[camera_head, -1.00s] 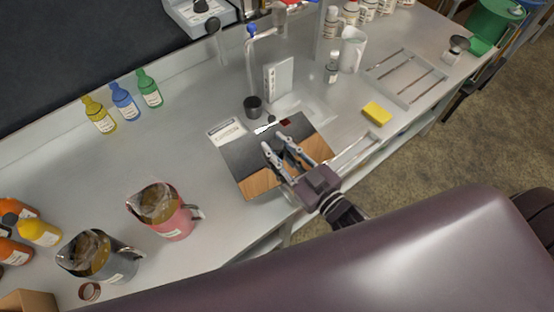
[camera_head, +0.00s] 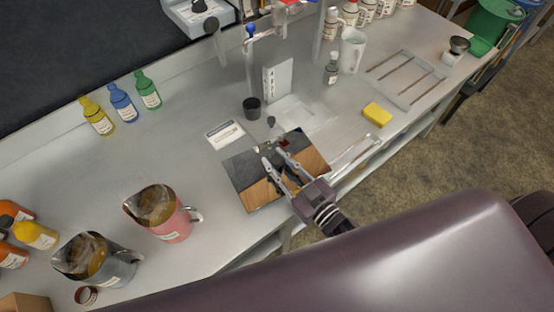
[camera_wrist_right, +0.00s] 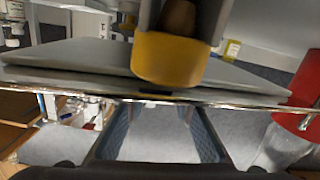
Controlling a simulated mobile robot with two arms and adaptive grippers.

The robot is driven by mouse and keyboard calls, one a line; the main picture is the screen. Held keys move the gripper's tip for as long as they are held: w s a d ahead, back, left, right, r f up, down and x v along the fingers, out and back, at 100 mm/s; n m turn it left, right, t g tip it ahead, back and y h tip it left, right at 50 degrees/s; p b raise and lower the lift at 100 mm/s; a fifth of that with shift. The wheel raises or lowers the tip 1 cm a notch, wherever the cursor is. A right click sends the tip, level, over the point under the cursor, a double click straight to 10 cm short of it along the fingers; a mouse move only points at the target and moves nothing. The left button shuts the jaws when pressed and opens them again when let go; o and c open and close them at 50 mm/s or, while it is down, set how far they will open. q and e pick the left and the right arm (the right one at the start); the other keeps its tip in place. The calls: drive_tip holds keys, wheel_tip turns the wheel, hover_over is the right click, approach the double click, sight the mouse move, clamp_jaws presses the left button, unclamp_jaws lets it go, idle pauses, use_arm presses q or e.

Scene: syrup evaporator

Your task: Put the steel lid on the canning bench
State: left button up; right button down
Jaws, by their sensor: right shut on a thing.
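My right gripper (camera_head: 272,155) is over the front part of the long grey bench (camera_head: 150,120), shut on a flat, mirror-like steel lid (camera_head: 240,169). The lid reflects dark and wood-brown patches. In the right wrist view the lid (camera_wrist_right: 70,60) shows as a wide grey sheet with a thin bright edge, beyond the fingers (camera_wrist_right: 160,130). A yellow, rounded piece with a brown middle (camera_wrist_right: 170,58) stands in front of it; I cannot tell what it is. The exact grip point is hidden. I cannot tell whether the lid touches the bench. My left gripper is not in view.
Small bottles (camera_head: 122,105) line the back. A label card (camera_head: 224,134), black cup (camera_head: 252,107), yellow sponge (camera_head: 377,114) and grey rack (camera_head: 410,80) surround the lid. The bench's left middle is clear.

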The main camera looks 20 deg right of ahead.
drive_tip(key=shift+f, duration=0.15)
drive_tip(key=c, duration=2)
unclamp_jaws()
drive_tip(key=shift+c, duration=0.2)
drive_tip(key=o, duration=0.4)
